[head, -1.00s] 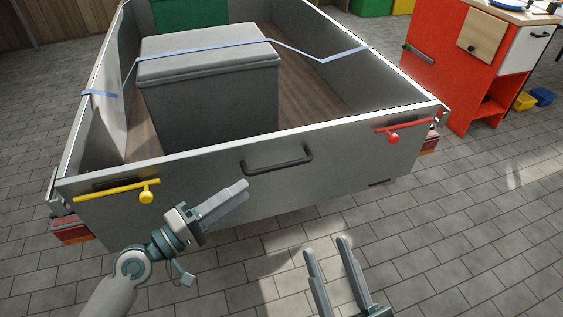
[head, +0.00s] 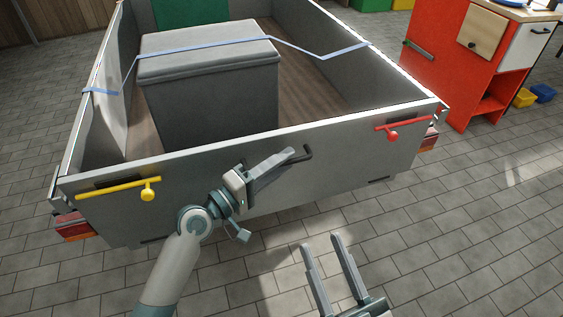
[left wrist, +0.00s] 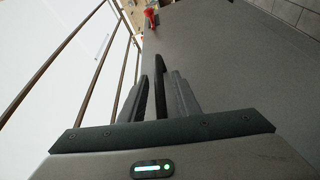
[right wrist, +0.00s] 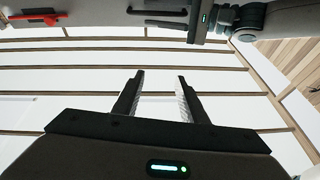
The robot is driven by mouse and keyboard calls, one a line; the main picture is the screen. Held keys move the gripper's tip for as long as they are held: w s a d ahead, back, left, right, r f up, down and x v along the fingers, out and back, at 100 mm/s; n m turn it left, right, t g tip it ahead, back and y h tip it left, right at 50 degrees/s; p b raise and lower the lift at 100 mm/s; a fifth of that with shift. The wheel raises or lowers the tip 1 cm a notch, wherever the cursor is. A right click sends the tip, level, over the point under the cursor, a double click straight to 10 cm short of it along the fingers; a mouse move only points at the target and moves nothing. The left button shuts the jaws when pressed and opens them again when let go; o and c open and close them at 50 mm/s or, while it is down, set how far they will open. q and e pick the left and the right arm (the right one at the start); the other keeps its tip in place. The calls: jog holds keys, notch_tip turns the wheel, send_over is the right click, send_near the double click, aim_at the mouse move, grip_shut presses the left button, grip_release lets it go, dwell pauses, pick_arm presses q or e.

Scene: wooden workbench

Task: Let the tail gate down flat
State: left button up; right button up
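The grey tail gate (head: 350,160) stands upright across the near end of the trailer. A yellow latch (head: 148,191) is on its left and a red latch (head: 393,134) on its right; both levers lie roughly level. My left gripper (head: 290,155) is at the dark handle (head: 307,153) in the gate's middle, covering most of it. In the left wrist view, the handle (left wrist: 160,85) shows between the two open fingers (left wrist: 159,76), with gaps beside it. My right gripper (head: 320,240) is open and empty, low in front of the gate; it also shows in the right wrist view (right wrist: 160,75).
A grey lidded box (head: 210,85) sits in the trailer bed under a blue strap (head: 205,46). A red cabinet (head: 445,60) stands to the right of the trailer. The paved floor (head: 470,220) before the gate is clear apart from my arms.

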pick_arm(q)
grip_shut()
jog(key=shift+s+f, duration=0.1)
